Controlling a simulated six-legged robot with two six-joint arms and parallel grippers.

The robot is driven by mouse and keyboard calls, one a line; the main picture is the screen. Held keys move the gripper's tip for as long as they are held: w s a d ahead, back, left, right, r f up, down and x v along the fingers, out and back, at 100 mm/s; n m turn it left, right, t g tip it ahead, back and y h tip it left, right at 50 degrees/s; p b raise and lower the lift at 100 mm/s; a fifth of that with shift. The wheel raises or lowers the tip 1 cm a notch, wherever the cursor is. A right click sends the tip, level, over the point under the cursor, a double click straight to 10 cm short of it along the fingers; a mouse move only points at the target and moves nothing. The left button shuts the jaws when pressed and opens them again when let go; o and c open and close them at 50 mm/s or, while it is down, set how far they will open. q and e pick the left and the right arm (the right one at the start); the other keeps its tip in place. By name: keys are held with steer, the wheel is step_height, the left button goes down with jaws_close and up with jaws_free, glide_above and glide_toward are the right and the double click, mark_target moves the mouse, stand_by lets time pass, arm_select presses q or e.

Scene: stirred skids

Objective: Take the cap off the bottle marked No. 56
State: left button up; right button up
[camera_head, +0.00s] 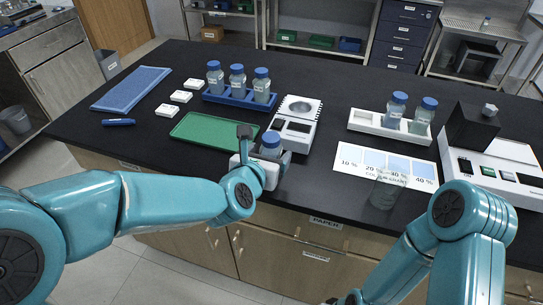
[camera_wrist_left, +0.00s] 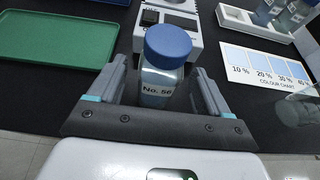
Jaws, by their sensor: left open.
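The bottle marked No. 56 (camera_wrist_left: 157,84) stands upright on the black bench, with its label facing the left wrist camera. Its blue cap (camera_wrist_left: 168,45) is on, and the cap also shows in the head view (camera_head: 270,139). My left gripper (camera_head: 266,150) is open around the bottle. In the left wrist view, one finger is on each side of the bottle below the cap, with a gap visible at the right finger. The gripper hides the bottle's lower part in the head view. My right arm is at the right, and its gripper is out of view.
A green tray (camera_head: 208,128) lies left of the bottle, and a white balance (camera_head: 296,120) stands just behind. A blue rack (camera_head: 240,100) holds three capped bottles, and a white rack (camera_head: 365,122) holds two. A colour chart (camera_head: 347,160) and a glass beaker (camera_head: 386,190) are to the right.

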arm_select(q)
steer(key=p+x, duration=0.1)
steer(key=x, duration=0.3)
steer(key=shift+w+d+f, duration=0.1)
steer(key=shift+w+f, duration=0.05)
steer(key=shift+f, duration=0.05)
steer(key=c, duration=1.1)
steer(key=shift+r, duration=0.1)
steer(key=shift+r, duration=0.6)
step_height(320, 180, up, 9)
steer(key=p, duration=0.3)
steer(key=shift+r, duration=0.1)
step_height(320, 180, up, 10)
steer(key=p, duration=0.5)
steer(key=shift+f, duration=0.2)
